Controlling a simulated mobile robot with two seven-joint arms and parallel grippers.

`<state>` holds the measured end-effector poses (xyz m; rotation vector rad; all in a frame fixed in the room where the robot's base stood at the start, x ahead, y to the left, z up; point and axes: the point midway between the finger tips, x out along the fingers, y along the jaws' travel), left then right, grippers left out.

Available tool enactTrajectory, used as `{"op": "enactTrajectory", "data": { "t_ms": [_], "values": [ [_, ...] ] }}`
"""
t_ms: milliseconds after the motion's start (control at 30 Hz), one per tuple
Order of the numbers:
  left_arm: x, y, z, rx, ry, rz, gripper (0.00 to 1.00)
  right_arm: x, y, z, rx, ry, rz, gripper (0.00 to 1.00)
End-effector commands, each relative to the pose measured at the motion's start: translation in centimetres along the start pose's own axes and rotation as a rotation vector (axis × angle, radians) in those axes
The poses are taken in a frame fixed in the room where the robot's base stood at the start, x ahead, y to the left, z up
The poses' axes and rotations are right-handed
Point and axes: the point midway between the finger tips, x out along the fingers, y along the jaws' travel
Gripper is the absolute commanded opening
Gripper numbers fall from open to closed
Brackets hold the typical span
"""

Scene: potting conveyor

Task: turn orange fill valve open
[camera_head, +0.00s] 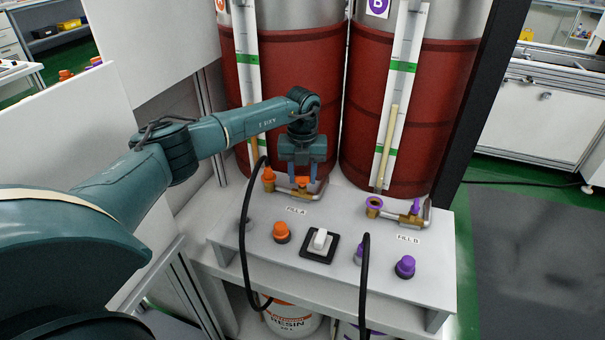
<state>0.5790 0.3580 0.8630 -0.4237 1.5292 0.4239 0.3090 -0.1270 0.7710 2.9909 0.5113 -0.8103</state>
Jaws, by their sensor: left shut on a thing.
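The orange fill valve (303,182) sits on the brass pipe at the FILL A label, at the back of the white bench. Its orange handle shows at the tips of my left gripper (302,178). My left arm comes in from the left and the gripper points down. Its blue fingers stand on either side of the handle and are shut on it. The fingers partly cover the valve, so the handle's exact angle is hard to tell. My right gripper is not in view.
Two red tanks (402,120) with level gauges stand close behind the bench (340,275). A purple valve (414,211) is at the right. An orange knob (281,231), a white switch (319,240) and a purple knob (405,266) sit in front. A black hose (243,235) loops over the bench edge.

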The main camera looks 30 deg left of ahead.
Motion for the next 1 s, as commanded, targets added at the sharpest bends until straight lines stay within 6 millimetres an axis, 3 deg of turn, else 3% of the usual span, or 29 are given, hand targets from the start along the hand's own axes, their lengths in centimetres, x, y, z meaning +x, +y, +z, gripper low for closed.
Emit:
{"op": "enactTrajectory", "data": {
  "t_ms": [400, 1000],
  "values": [
    [-0.05, 0.02, 0.02, 0.247, 0.000, -0.001, 0.14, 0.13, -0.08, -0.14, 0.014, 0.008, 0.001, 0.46],
    [-0.08, 0.01, 0.02, 0.305, 0.000, -0.001, 0.14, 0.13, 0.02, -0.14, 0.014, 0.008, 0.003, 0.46]
  ]
}}
